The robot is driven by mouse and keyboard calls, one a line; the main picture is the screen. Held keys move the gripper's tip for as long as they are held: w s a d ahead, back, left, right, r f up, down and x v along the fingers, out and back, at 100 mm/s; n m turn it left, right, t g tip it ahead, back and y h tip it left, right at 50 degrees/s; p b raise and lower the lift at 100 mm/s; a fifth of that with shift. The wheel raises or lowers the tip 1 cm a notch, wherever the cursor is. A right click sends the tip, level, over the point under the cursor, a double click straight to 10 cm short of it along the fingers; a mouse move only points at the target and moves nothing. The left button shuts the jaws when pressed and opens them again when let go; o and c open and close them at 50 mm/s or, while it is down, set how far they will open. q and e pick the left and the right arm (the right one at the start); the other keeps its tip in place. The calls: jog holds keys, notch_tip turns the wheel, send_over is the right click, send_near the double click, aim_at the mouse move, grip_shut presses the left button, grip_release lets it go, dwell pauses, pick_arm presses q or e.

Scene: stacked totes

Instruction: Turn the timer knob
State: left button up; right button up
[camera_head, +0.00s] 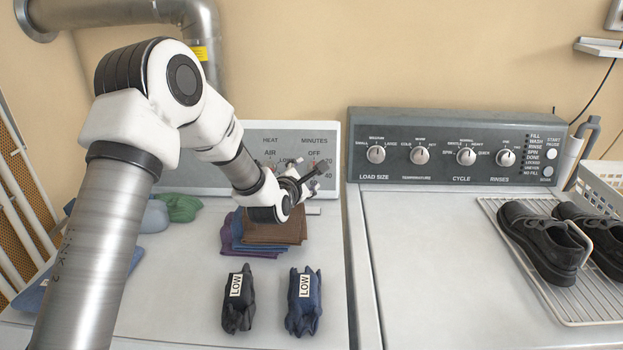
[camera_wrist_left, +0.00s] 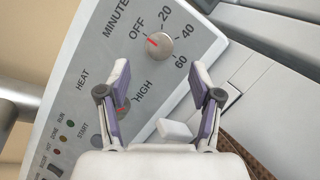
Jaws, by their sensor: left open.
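The timer knob (camera_wrist_left: 159,46) is a round silver knob with a red pointer on the dryer's panel (camera_wrist_left: 75,85), under the word MINUTES. Its pointer faces toward OFF; 20, 40 and 60 are printed around it. In the head view my left gripper (camera_head: 312,178) is in front of the panel's right part and hides the knob. In the left wrist view the left gripper (camera_wrist_left: 162,72) is open and empty. Its fingertips are spread to either side, with the knob ahead, between and beyond them. I see no contact. My right gripper is not in view.
A heat knob (camera_wrist_left: 122,107) is partly hidden behind one finger. Folded cloths (camera_head: 270,232) lie below the gripper. Two dark bundles labelled LOW (camera_head: 238,300) (camera_head: 303,302) lie in front. The washer panel (camera_head: 450,150) stands to the right, with shoes (camera_head: 540,240) on a rack.

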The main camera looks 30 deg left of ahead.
aim_at(312, 170)
pick_arm(q)
jog(key=p+x, duration=0.1)
jog(key=x, duration=0.4)
jog(key=shift+w, duration=0.3)
jog(key=shift+s, duration=0.1)
jog(key=c, duration=1.1)
jog(key=shift+c, duration=0.2)
jog(key=shift+a+m+h+b, duration=0.15)
jog(key=shift+m+h+b, duration=0.3)
jog(key=shift+m, duration=1.05)
jog(key=m+g, duration=0.1)
jog(key=m, duration=0.1)
jog(key=shift+r+m+h, duration=0.2)
jog(key=shift+m+h, duration=0.15)
jog(key=shift+m, duration=0.05)
jog(key=m+g+p, duration=0.1)
jog(key=m, duration=0.3)
jog(key=shift+r+g+h+p, duration=0.2)
jog(key=shift+g+h+p, duration=0.15)
jog(key=shift+g+h, duration=0.05)
jog(key=shift+m+g+p, duration=0.4)
jog(key=shift+m+p, duration=0.1)
jog(key=shift+m, duration=0.7)
jog(key=shift+f, duration=0.1)
